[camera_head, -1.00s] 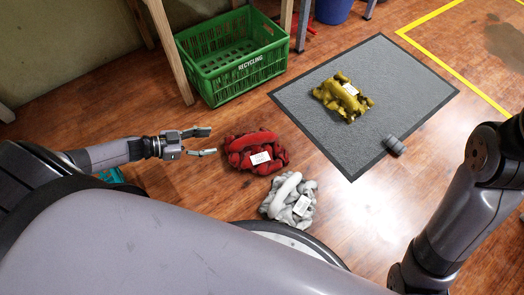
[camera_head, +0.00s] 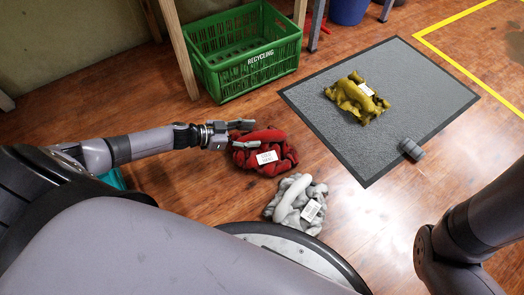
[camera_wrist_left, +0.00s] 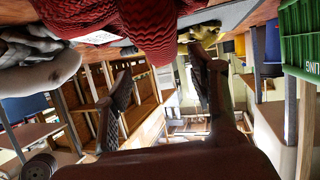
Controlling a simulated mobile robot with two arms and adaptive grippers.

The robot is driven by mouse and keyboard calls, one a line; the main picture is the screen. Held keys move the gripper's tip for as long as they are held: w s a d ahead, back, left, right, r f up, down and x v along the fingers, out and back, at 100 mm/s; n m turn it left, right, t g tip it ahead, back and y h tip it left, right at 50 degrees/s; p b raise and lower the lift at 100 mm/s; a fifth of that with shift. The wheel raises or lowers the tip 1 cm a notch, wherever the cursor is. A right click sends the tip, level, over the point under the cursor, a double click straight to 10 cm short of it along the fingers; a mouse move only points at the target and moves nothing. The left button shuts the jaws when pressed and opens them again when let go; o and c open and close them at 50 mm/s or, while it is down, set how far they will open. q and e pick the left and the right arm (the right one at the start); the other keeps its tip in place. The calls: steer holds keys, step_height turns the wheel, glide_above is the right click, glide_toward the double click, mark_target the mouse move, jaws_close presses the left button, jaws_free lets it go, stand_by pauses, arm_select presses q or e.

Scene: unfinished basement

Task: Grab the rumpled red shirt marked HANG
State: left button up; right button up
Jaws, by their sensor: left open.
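The rumpled red shirt (camera_head: 280,150) lies on the wooden floor with a white tag on it; the tag's writing is too small to read. My left gripper (camera_head: 246,135) is open at the shirt's left edge, its fingertips overlapping the shirt in the head view. In the left wrist view, the red shirt (camera_wrist_left: 150,22) fills the top, and my left gripper's two fingers (camera_wrist_left: 157,88) are spread apart with nothing held between them. I cannot tell whether they touch the cloth. My right gripper is out of view.
A grey-white tagged garment (camera_head: 290,196) lies just in front of the red shirt. A mustard garment (camera_head: 357,97) and a dark grey cylinder (camera_head: 411,149) are on the grey mat (camera_head: 320,108). A green recycling crate (camera_head: 245,78) stands behind, beside a wooden leg (camera_head: 180,50).

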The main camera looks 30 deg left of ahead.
mark_target(259, 133)
arm_select(q)
steer(key=b+x, duration=0.2)
steer(key=x, duration=0.1)
steer(key=shift+w+f+b, duration=0.2)
steer(key=shift+f+b, duration=0.1)
steer(key=shift+w+d, duration=0.25)
steer(key=shift+c, duration=0.5)
jaws_close()
